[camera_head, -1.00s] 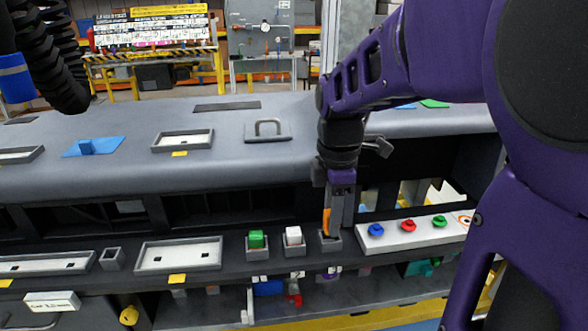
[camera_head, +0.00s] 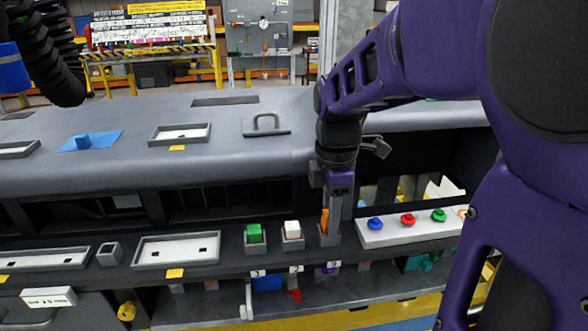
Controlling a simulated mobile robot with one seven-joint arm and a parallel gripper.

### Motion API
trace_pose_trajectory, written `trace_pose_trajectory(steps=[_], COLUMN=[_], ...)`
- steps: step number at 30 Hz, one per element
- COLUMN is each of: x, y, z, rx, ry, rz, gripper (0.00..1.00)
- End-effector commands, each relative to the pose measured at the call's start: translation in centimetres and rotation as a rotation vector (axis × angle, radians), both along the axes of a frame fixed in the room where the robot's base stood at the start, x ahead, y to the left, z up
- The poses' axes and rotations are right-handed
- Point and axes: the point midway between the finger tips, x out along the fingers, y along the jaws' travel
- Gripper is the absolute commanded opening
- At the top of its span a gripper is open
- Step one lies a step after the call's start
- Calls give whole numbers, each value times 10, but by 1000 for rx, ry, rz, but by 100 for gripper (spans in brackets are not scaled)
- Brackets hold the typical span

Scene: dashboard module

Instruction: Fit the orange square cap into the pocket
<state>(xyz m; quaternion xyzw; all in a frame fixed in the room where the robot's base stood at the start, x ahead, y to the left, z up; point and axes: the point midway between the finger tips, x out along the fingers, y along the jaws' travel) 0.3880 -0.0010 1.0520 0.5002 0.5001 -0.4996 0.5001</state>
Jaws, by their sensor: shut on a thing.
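The orange square cap (camera_head: 324,221) shows as a narrow orange strip between the fingers of my gripper (camera_head: 331,220). My gripper points down and is shut on the cap, directly over the grey square pocket (camera_head: 329,239) at the right end of the row. The fingertips and the cap's lower end are at the pocket's opening. The fingers hide part of the cap, and I cannot tell how deep it sits.
Left of the pocket, a white cap (camera_head: 291,229) and a green cap (camera_head: 254,233) sit in similar grey pockets. A white strip with blue (camera_head: 375,223), red (camera_head: 407,219) and green (camera_head: 439,215) knobs lies close to the right. The padded dashboard top (camera_head: 230,160) overhangs behind.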

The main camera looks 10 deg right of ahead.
Motion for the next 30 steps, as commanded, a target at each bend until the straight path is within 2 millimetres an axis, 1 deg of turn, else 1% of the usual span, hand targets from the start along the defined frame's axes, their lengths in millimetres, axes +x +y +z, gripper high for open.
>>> trace_pose_trajectory(steps=[1, 2, 6, 7, 8, 16, 19, 23, 30], x=[0, 0, 0, 0, 0, 0, 0, 0, 0], y=[0, 0, 0, 0, 0, 0, 0, 0, 0], z=[-2, -2, -2, -2, -2, -1, 4, 21, 62], rx=[0, 0, 0, 0, 0, 0, 0, 0, 0], ry=[1, 0, 1, 1, 1, 0, 0, -1, 0], rz=[0, 0, 0, 0, 0, 0, 0, 0, 0], gripper=[0, 33, 58, 64, 66, 66, 66, 66, 66])
